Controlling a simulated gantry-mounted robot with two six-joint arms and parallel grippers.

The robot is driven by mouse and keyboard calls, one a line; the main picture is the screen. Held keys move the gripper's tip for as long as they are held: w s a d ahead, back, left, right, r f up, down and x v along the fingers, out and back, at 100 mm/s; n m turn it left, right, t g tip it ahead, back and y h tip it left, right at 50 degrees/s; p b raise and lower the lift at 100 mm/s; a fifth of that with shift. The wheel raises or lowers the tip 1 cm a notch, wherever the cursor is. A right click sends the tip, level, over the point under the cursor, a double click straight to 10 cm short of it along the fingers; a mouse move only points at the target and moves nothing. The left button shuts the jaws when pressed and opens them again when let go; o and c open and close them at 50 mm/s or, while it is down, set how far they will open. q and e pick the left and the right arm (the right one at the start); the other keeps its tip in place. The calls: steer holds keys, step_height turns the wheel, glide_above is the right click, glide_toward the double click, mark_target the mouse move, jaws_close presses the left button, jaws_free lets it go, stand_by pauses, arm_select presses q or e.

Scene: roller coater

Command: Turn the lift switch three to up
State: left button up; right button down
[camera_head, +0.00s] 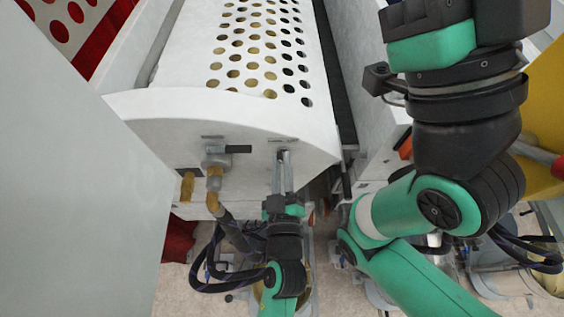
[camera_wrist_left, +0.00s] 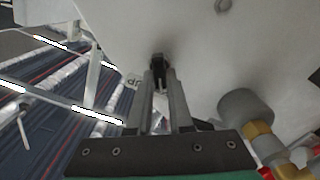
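The lift switch, a small black knob (camera_wrist_left: 158,62), sits on the curved white end panel of the machine (camera_head: 250,135). Part of a label reading "UP" shows beside it in the left wrist view. My left gripper (camera_head: 284,160) is at this panel, and its two narrow grey fingers (camera_wrist_left: 158,80) point at it. The fingers are close together, with the knob between their tips. The fingers mostly cover the knob in the head view, and its exact angle is hard to tell. My right arm fills the right side of the head view, but its gripper is out of view.
A valve with a brass fitting (camera_head: 214,170) and a hose stands left of my left gripper; the grey fitting (camera_wrist_left: 246,112) shows in the wrist view. A perforated white cover (camera_head: 255,50) lies above the panel. A large pale panel (camera_head: 70,190) blocks the left.

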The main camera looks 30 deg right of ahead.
arm_select(q)
jaws_close()
steer(key=shift+m, duration=0.4)
steer(key=m, duration=1.1)
steer(key=shift+s+d, duration=0.15)
steer(key=shift+d, duration=0.2)
steer(key=o, duration=0.6)
jaws_free()
steer(key=shift+o, duration=0.2)
